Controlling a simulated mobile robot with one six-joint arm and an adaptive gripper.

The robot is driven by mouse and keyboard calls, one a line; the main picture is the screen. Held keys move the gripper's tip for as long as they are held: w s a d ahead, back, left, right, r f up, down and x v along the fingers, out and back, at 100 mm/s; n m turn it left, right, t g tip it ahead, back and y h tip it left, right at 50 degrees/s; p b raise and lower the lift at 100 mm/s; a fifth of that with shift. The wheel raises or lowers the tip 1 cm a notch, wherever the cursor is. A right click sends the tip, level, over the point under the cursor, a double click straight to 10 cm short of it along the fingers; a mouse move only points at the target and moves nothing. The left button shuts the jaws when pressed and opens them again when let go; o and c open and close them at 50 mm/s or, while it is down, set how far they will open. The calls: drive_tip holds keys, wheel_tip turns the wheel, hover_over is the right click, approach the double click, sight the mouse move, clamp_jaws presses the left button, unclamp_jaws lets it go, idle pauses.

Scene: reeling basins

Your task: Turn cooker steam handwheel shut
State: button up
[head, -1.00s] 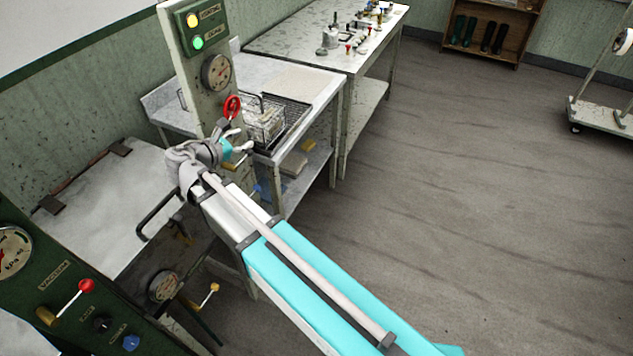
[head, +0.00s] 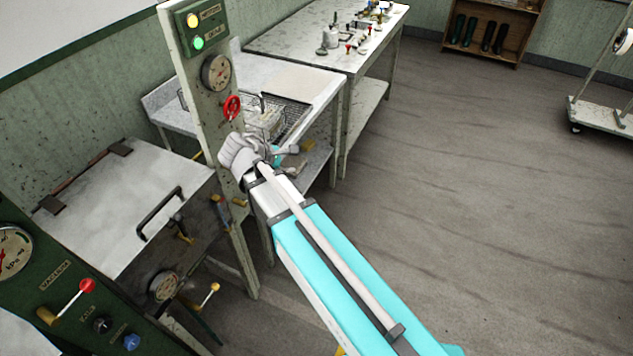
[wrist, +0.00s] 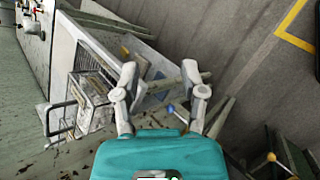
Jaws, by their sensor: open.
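The red handwheel (head: 232,107) is on the upright green-grey panel (head: 222,135), below a round gauge (head: 216,72) and two lamps, one yellow and one green. My gripper (head: 288,153) is to the right of and below the handwheel in the head view, apart from it and partly hidden by my own wrist. In the wrist view my gripper (wrist: 163,92) has its two fingers spread wide with nothing between them. I cannot make out the handwheel in the wrist view.
A wire basket (head: 262,122) stands on the bench behind my gripper; it also shows in the wrist view (wrist: 92,103). A lidded basin (head: 120,205) with a bar handle is at left. A vacuum panel with a red-knobbed lever (head: 86,286) is nearer.

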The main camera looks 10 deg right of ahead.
drive_tip(key=s+d+f+m+g+y, duration=0.3)
drive_tip(key=s+d+f+m, duration=0.1)
drive_tip(key=s+d+m, duration=0.1)
drive_tip(key=shift+s+d+f+m, duration=0.2)
drive_tip(key=shift+s+d+m, duration=0.1)
drive_tip(key=shift+d+m, duration=0.65)
drive_tip(key=shift+a, duration=0.15)
drive_tip(key=w+a+r+n+t+h, duration=0.2)
drive_tip(key=w+a+r+n+t, duration=0.1)
drive_tip(key=a, duration=0.6)
drive_tip(key=w+a+r+n+t+h, duration=0.1)
drive_tip(key=w+a+r+n+t, duration=0.2)
drive_tip(key=a+r+n+t, duration=0.2)
drive_tip(key=w+a+r+n+t+h, duration=0.2)
drive_tip(key=a+r+n, duration=0.6)
drive_tip(key=a+n, duration=0.4)
drive_tip(key=shift+w+a+r+t+h, duration=0.15)
drive_tip(key=shift+w+a+t+h, duration=0.25)
drive_tip(key=shift+a+t, duration=0.75)
drive_tip(key=shift+w+d+n, duration=0.1)
drive_tip(key=shift+w+n, duration=0.05)
drive_tip(key=shift+n, duration=0.1)
